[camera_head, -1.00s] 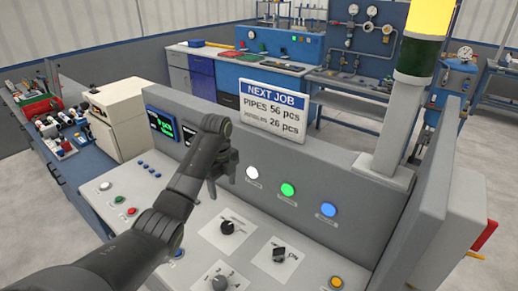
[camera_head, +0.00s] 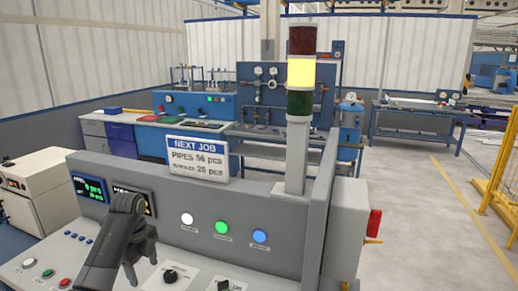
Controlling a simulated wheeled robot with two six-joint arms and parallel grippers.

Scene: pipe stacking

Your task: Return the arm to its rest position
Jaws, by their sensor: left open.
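My left arm comes in from the lower left over the control console. Its left gripper (camera_head: 141,262) points down over the console panel (camera_head: 90,262), left of the dark rotary knob (camera_head: 170,276). Its jaws are open and I see nothing between them. Whether the fingertips touch the panel cannot be told. My right gripper is not in view.
White, green (camera_head: 222,227) and blue lit buttons sit on the console's upright face. A signal tower (camera_head: 299,150) glows yellow at its right. A "NEXT JOB" sign (camera_head: 198,158) stands on top. Grey floor (camera_head: 430,235) is open at right, before a yellow fence (camera_head: 495,180).

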